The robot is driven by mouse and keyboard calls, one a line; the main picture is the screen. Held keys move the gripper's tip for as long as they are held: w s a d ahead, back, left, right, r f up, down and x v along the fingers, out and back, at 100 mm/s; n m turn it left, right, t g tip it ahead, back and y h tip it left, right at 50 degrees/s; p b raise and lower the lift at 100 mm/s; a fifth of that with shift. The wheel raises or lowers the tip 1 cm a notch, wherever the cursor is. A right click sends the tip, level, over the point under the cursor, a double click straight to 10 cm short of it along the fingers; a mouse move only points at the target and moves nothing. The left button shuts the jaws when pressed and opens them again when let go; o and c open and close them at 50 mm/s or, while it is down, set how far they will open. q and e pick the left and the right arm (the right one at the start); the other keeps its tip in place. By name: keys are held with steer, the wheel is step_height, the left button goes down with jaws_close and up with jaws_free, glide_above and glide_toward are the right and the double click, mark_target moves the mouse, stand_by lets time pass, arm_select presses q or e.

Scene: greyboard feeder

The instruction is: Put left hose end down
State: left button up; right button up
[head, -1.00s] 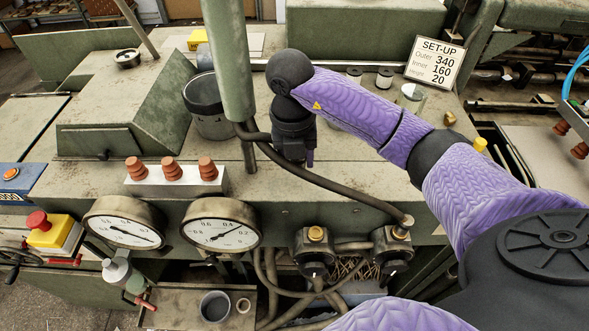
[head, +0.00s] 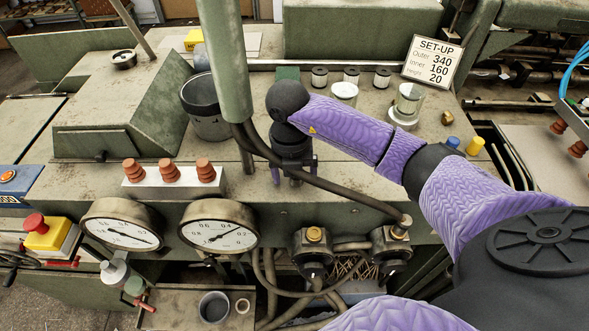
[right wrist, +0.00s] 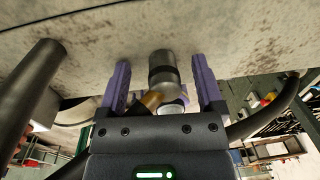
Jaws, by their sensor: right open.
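My right gripper (head: 292,178) points down at the front edge of the machine top, just right of the green post. In the right wrist view its two purple fingers (right wrist: 163,88) are apart. A grey metal cylinder (right wrist: 162,68) with a brass piece (right wrist: 152,100) shows between them; I cannot tell whether it is the left hose end. A dark hose (head: 340,192) runs from beside the post, past the gripper, to the right brass-topped valve (head: 398,232). A dark hose also curves at the right of the wrist view (right wrist: 272,112). My left gripper is not in view.
The green post (head: 222,60) stands close left of my gripper, with a dark pot (head: 206,112) behind it. Two gauges (head: 218,230) and a left brass-topped valve (head: 314,245) are on the front.

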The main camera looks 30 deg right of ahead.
steer(key=r, duration=0.8)
steer(key=r+p, duration=0.1)
steer(key=r, duration=0.3)
steer(key=shift+w+a+r, duration=0.15)
steer(key=shift+w+a, duration=0.05)
steer(key=shift+a, duration=0.1)
